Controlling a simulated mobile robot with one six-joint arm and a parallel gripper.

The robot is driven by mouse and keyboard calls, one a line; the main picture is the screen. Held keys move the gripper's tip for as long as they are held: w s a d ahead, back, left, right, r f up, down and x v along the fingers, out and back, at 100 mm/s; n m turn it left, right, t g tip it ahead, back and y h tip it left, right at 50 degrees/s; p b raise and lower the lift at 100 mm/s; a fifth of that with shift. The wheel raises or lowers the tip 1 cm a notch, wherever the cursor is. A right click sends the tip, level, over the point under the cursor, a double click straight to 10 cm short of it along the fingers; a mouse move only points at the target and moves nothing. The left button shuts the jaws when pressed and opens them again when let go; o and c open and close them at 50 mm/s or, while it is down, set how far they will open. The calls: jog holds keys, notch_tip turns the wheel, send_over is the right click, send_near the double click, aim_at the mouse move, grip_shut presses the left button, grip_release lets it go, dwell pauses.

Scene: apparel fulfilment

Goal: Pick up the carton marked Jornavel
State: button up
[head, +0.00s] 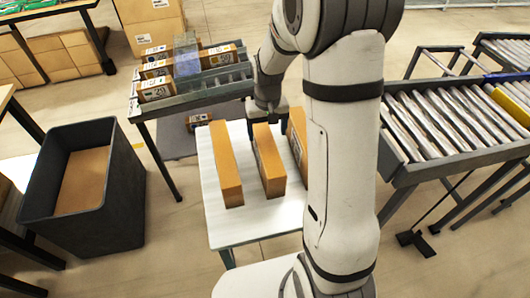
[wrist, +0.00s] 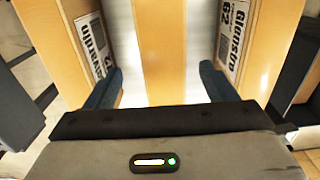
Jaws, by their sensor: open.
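Three tall, narrow orange-brown cartons stand side by side on a white table (head: 235,232): a left one (head: 226,170), a middle one (head: 268,165) and a right one (head: 297,140) partly behind my arm. My gripper (head: 265,112) is at the far end of the middle carton. In the wrist view my open fingers (wrist: 160,84) lie either side of a plain carton (wrist: 158,45), with gaps on both sides. The flanking cartons, left (wrist: 62,45) and right (wrist: 262,45), carry white labels; the right one seems to read "Glenstro 62". I cannot read Jornavel anywhere.
A grey rack (head: 205,88) with several labelled cartons and a translucent blue bin stands behind the table. A dark tote (head: 115,205) holding a carton is at left. A roller conveyor (head: 440,125) is at right. Gaps between the table cartons are narrow.

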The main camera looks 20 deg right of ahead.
aim_at(266, 142)
jog(key=f, duration=0.3)
jog(key=f+p, duration=0.1)
jog(key=f, duration=0.1)
jog(key=shift+s+a, duration=0.2)
jog(key=shift+s, duration=0.05)
jog(key=shift+c, duration=0.2)
grip_shut()
dwell(0.4)
